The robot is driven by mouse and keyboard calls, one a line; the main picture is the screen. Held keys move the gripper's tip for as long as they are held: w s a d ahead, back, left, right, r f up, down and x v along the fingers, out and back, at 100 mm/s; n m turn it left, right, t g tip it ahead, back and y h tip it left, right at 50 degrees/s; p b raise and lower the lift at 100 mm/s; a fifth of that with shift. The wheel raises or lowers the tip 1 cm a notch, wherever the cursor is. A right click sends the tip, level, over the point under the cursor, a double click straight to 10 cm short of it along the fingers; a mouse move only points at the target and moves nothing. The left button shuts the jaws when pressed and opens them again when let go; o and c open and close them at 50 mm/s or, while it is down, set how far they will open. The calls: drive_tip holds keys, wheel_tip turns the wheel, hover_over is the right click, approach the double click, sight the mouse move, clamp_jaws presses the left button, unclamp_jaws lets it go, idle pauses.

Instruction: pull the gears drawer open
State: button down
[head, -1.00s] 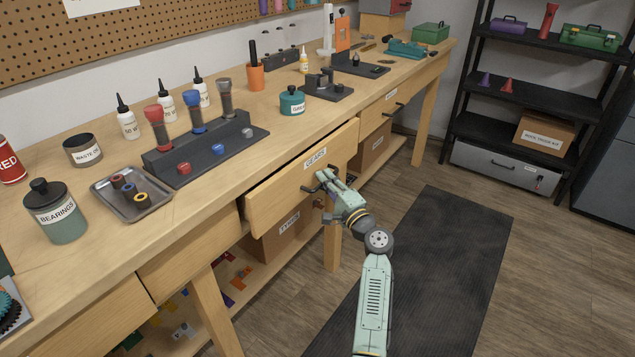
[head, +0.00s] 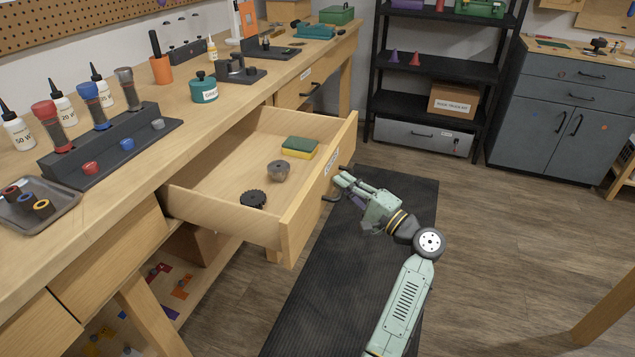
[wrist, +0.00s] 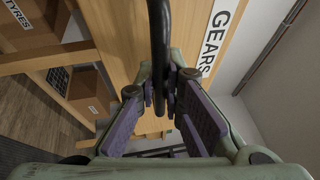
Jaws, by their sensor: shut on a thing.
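The gears drawer (head: 300,205) stands well out from the workbench in the head view. Inside it lie a dark gear (head: 253,199), a grey round part (head: 278,170) and a yellow and green sponge (head: 300,147). My gripper (head: 342,187) is at the drawer front, at its black handle (head: 331,197). In the wrist view the black handle bar (wrist: 160,50) runs between the purple finger pads of my gripper (wrist: 163,105), beside the GEARS label (wrist: 216,38). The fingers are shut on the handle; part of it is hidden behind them.
The workbench (head: 205,125) carries a shock stand (head: 110,140), a small tray (head: 40,208) and a teal jar (head: 204,88). A black shelf (head: 445,65) and a grey cabinet (head: 560,105) stand behind. The dark floor mat (head: 330,270) is clear around my arm.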

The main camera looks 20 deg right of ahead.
drive_tip(key=shift+s+d+b, duration=0.15)
drive_tip(key=shift+s+d, duration=0.65)
drive_tip(key=shift+d, duration=0.3)
drive_tip(key=shift+s+d+b, duration=0.15)
drive_tip(key=shift+s+d, duration=0.6)
drive_tip(key=shift+d, duration=0.3)
drive_tip(key=c, duration=2)
unclamp_jaws()
drive_tip(key=shift+o, duration=0.2)
drive_tip(key=v, duration=1.2)
